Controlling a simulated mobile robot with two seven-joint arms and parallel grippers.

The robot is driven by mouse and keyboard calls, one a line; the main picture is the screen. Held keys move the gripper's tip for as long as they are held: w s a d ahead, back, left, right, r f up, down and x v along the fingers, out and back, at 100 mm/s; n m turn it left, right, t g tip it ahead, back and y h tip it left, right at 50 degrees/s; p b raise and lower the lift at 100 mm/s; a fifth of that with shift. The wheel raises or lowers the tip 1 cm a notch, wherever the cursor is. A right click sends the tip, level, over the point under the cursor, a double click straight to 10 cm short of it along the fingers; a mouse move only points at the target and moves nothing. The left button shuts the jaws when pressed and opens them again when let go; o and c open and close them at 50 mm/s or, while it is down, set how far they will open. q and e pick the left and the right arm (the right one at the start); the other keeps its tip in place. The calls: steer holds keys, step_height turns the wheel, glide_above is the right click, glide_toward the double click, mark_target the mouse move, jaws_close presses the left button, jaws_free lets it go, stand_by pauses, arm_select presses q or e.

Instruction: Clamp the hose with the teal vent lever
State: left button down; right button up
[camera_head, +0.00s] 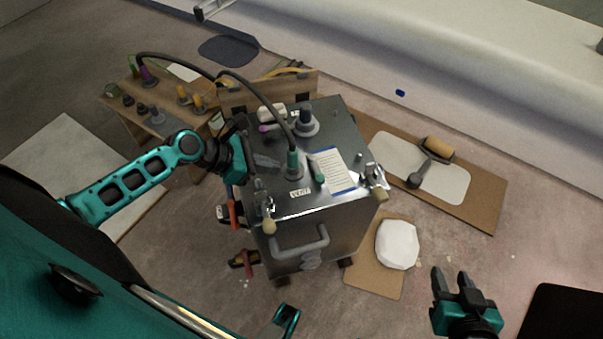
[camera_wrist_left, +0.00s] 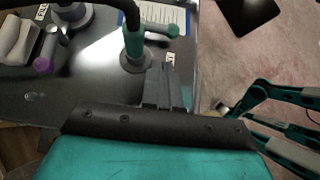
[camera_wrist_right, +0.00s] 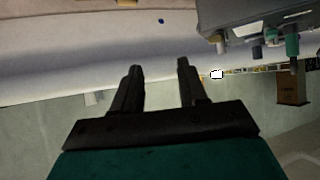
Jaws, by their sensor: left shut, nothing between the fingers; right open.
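The black hose (camera_head: 245,85) arches over the metal tank (camera_head: 345,130) and ends in a teal fitting (camera_head: 292,162) on its top, near a VENT label (camera_head: 299,192). The teal vent lever (camera_head: 316,171) sits just right of this fitting. In the left wrist view the lever (camera_wrist_left: 160,27) sticks out sideways from the teal fitting (camera_wrist_left: 134,45). My left gripper (camera_head: 277,164) is shut and empty, left of the fitting; its fingers (camera_wrist_left: 163,72) appear close to the fitting's base, contact unclear. My right gripper (camera_head: 451,273) is open and empty, right of the tank, away from the lever.
A purple lever (camera_head: 267,128) and a grey fitting (camera_head: 306,122) stand farther back on the tank top. A paper sheet (camera_head: 334,171) lies right of the teal lever. A wooden bench (camera_head: 140,115) with fittings is left.

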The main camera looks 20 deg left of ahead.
mark_target(315, 168)
arm_select(q)
steer(key=shift+w+d+f, duration=0.25)
steer(key=shift+f, duration=0.1)
steer(key=b+x, duration=0.3)
steer(key=x, duration=0.5)
steer(key=shift+f, duration=0.1)
steer(key=shift+w+d+f, duration=0.2)
steer(key=shift+w+d, duration=0.1)
steer(key=shift+d, duration=0.05)
arm_select(e)
steer(key=shift+w+a+f+y, duration=0.15)
steer(key=shift+w+a+f, duration=0.15)
steer(key=shift+a, duration=0.1)
steer(key=shift+w+a+f+y, duration=0.15)
steer(key=shift+a+f, duration=0.1)
steer(key=shift+a, duration=0.15)
steer(key=shift+r, duration=0.1)
